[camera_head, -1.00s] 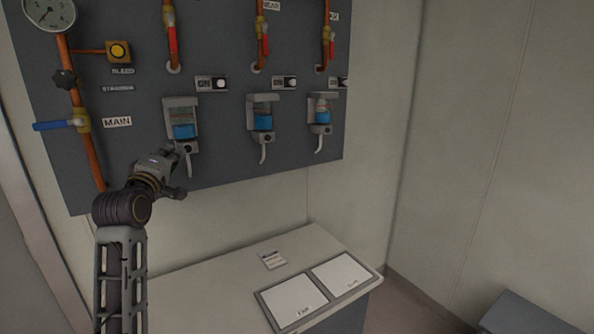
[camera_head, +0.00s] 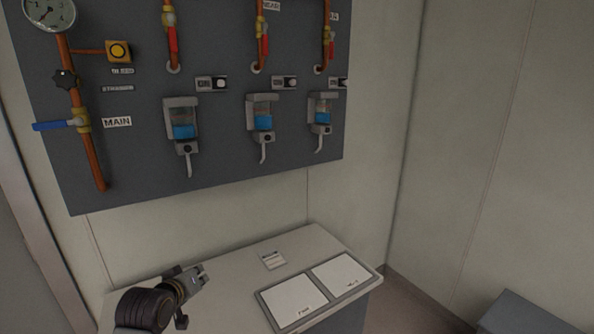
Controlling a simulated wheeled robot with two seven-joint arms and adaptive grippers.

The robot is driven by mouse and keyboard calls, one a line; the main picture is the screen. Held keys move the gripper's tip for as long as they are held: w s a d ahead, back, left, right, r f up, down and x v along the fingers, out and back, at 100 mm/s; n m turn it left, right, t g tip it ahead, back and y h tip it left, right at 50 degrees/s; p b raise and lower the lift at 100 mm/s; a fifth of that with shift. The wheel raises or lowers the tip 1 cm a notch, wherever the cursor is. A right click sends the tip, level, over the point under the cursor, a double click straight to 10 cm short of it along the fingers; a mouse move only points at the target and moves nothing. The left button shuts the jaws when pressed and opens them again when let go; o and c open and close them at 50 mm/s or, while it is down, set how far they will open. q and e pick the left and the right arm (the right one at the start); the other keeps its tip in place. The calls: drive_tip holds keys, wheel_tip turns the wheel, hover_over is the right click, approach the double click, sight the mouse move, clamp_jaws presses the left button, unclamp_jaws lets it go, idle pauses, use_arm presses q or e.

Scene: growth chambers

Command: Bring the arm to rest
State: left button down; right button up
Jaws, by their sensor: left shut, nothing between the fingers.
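My left gripper (camera_head: 196,282) is low in the head view, over the left part of the pale counter (camera_head: 235,262). Its fingers are shut and hold nothing. It is apart from the panel and the dispensers. Most of my left arm is below the picture's edge. My right gripper does not show.
A dark wall panel (camera_head: 140,180) carries copper pipes, a gauge (camera_head: 48,12), a blue-handled valve (camera_head: 55,125) and three dispensers with blue liquid, the nearest at left (camera_head: 183,130). A small card (camera_head: 272,260) and two white labelled plates (camera_head: 293,300) lie on the counter.

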use_arm(q)
drive_tip(key=s+d+f+m+g, duration=0.2)
drive_tip(key=s+f+m+g, duration=0.2)
drive_tip(key=s+f, duration=0.75)
drive_tip(key=s+d+f+m+g, duration=0.2)
drive_tip(key=s+f+m+g, duration=0.2)
drive_tip(key=s+f, duration=0.75)
drive_tip(key=s+f+g, duration=0.1)
drive_tip(key=s+f, duration=0.2)
drive_tip(key=f, duration=1.2)
drive_tip(key=s+f+g, duration=0.1)
drive_tip(key=s+f, duration=0.3)
drive_tip(key=f, duration=1.2)
drive_tip(key=s+a+f, duration=0.2)
drive_tip(key=s+f, duration=0.7)
drive_tip(key=s, duration=0.1)
drive_tip(key=s+a+f+g, duration=0.1)
drive_tip(key=s+a+f, duration=0.1)
drive_tip(key=s+f, duration=0.7)
drive_tip(key=shift+s, duration=1.15)
drive_tip(key=shift+s+f, duration=0.1)
drive_tip(key=shift+s, duration=0.05)
